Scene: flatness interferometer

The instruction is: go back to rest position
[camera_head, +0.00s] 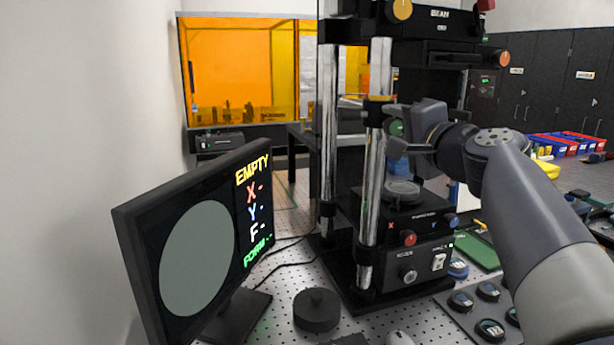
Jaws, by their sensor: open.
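My gripper (394,150) is at the end of my grey arm, which reaches in from the lower right. A column partly hides the jaws. They are open, and I see nothing held in them. The stage looks bare. The monitor (198,232) at the left reads EMPTY with a plain grey disc.
A tray (462,325) with several dark round pieces lies at the lower right, under my arm. A green mat (477,252) lies behind it. Steel columns stand close to my gripper.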

